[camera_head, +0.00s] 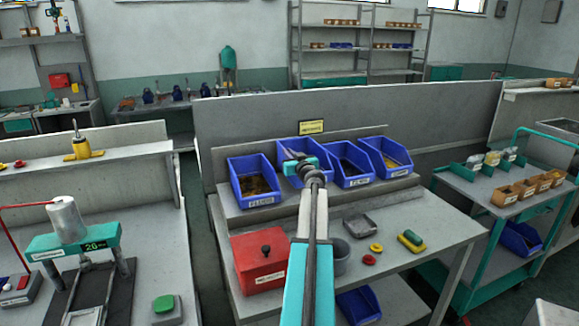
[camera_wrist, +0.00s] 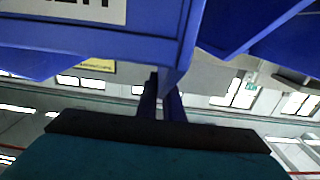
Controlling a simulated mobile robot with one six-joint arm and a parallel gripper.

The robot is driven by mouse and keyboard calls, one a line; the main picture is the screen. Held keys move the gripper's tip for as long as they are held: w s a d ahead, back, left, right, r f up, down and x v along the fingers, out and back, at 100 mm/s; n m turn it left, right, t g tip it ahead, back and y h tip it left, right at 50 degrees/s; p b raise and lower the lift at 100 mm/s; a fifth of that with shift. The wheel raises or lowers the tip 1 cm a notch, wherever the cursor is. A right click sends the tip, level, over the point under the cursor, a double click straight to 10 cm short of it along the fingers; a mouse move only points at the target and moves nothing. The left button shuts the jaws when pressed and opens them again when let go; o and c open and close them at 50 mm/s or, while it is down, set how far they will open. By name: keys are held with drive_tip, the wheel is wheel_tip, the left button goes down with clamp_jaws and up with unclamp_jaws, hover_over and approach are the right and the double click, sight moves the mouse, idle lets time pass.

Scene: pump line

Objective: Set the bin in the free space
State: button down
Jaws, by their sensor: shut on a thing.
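Blue bins stand in a row on the raised shelf (camera_head: 238,219) of the workbench. My gripper (camera_head: 299,163) reaches into the second place from the left and is shut on the blue bin (camera_head: 288,148) there. My arm hides much of this bin, and I cannot tell whether it touches the shelf. In the wrist view the fingers (camera_wrist: 163,97) close at a blue edge beside the bin's labelled front (camera_wrist: 130,35). The left neighbour bin (camera_head: 240,191) holds brown parts. The right neighbours are a third bin (camera_head: 349,182) and a fourth bin (camera_head: 396,172).
On the bench are a red box (camera_head: 260,262) with a black knob, a grey cup (camera_head: 341,262), a grey tray (camera_head: 361,226) and a green-yellow block (camera_head: 411,240). A blue bin (camera_head: 358,306) sits lower down. A cart (camera_head: 496,198) stands at right. A panel (camera_head: 350,111) rises behind the bins.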

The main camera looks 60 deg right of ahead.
drive_tip(key=shift+f, duration=0.75)
drive_tip(key=shift+f+p, duration=0.4)
drive_tip(key=shift+f, duration=1.6)
drive_tip(key=c, duration=1.9)
unclamp_jaws()
drive_tip(key=b+v, duration=0.3)
drive_tip(key=v, duration=0.9)
drive_tip(key=shift+b, duration=0.35)
